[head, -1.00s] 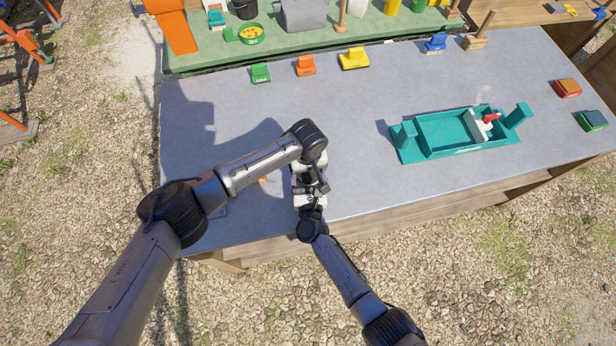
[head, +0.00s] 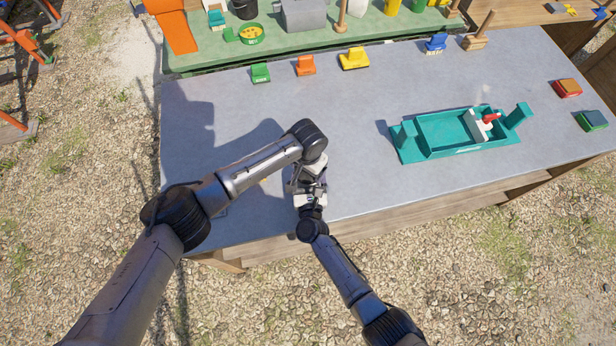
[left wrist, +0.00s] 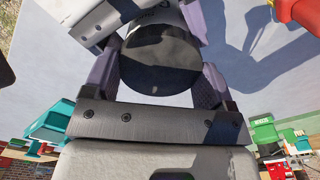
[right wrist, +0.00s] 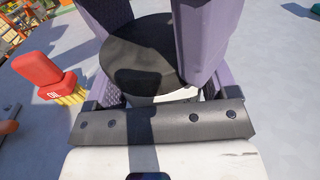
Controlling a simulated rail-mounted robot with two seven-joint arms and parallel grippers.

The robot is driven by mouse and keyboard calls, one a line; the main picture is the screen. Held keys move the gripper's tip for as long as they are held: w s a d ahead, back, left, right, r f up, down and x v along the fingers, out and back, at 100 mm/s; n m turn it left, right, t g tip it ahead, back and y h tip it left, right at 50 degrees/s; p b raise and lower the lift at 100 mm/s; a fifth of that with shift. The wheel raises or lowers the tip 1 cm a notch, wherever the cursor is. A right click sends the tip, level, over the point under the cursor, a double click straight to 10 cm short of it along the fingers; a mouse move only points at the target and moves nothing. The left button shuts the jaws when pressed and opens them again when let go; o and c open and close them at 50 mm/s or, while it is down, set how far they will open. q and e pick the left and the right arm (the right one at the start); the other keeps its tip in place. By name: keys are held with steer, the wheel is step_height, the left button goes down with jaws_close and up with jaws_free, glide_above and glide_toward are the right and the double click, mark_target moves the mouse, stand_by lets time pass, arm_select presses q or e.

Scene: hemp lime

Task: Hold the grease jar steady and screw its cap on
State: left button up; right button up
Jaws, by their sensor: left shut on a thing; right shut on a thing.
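The grease jar's round black cap (left wrist: 160,60) shows between my left gripper's fingers in the left wrist view. My left gripper (head: 308,172) reaches down from above and is shut on the cap. In the right wrist view the cap (right wrist: 145,50) sits over the jar (right wrist: 178,96), of which only a white strip shows. My right gripper (head: 308,188) comes in from the front, lower down, and is shut on the jar. In the head view the grippers and my left arm hide the jar and cap. How far the cap is threaded cannot be told.
A red brush with yellow bristles (right wrist: 40,75) lies close by on the grey table (head: 370,90). A teal tray (head: 408,153) stands to the right. The table's front edge is near my grippers.

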arm_select(q)
steer(key=o, duration=0.9)
steer(key=shift+o, duration=0.2)
steer(key=shift+r, duration=2.25)
steer(key=shift+w+d+r+n+h, duration=0.15)
steer(key=shift+r+n, duration=0.2)
steer(key=shift+r, duration=0.3)
steer(key=shift+w+d+r+n+h, duration=0.15)
steer(key=shift+r+n, duration=0.2)
steer(key=shift+r, duration=0.25)
steer(key=shift+s+r+n, duration=0.1)
steer(key=shift+r+n, duration=0.15)
steer(key=shift+n, duration=0.55)
steer(key=n, duration=0.2)
steer(key=shift+s+a+r+n, duration=0.1)
steer(key=shift+a+r+n, duration=0.05)
steer(key=shift+r+n, duration=0.15)
steer(key=n, duration=0.4)
steer(key=shift+s+a, duration=0.1)
steer(key=shift+a, duration=0.1)
